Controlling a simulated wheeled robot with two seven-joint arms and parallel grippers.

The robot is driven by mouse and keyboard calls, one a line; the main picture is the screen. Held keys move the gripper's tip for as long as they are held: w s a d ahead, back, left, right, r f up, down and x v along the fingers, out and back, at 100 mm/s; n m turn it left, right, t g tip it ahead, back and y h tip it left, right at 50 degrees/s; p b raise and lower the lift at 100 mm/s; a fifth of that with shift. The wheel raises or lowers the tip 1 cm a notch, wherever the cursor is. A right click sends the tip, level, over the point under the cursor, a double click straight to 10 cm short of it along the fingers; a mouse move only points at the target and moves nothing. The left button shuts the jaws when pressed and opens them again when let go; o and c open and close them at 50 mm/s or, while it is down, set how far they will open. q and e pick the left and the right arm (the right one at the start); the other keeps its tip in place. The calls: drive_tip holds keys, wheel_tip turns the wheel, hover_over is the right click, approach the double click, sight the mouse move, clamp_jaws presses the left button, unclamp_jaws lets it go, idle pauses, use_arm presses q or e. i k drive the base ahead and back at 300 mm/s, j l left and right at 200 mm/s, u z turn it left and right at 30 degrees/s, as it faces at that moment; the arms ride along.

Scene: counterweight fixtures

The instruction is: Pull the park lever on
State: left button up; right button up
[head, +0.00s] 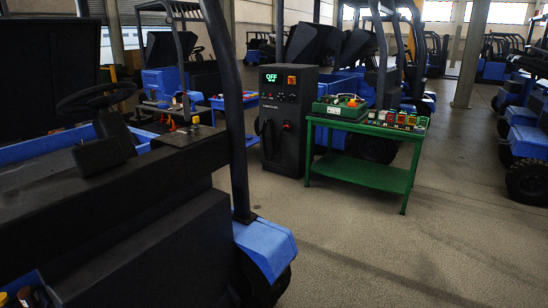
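The nearest truck, black and blue, fills the left side of the head view. It has a black steering wheel (95,98) on a column and a dark dash panel (172,137) to the right of it. Small orange-based levers (171,123) stand on or just behind this panel. I cannot tell which of them, if any, is the park lever, nor its position, because they are small and dark. Neither of my grippers shows in the head view.
A dark charger cabinet (288,105) with a lit green display stands beyond the truck. A green table (366,127) with devices on it is beside it. The truck's black post (232,110) rises in front. Open floor (400,250) lies at right; more trucks stand behind.

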sight(186, 104)
drive_tip(key=i+l+u, duration=0.5)
drive_tip(key=i, duration=0.15)
drive_tip(key=i+l+u, duration=0.55)
drive_tip(key=l, duration=0.2)
drive_tip(key=i+l+u, duration=0.25)
drive_tip(key=l, duration=0.2)
drive_tip(key=i+l+u, duration=0.25)
drive_tip(key=l, duration=0.2)
drive_tip(key=k, duration=0.1)
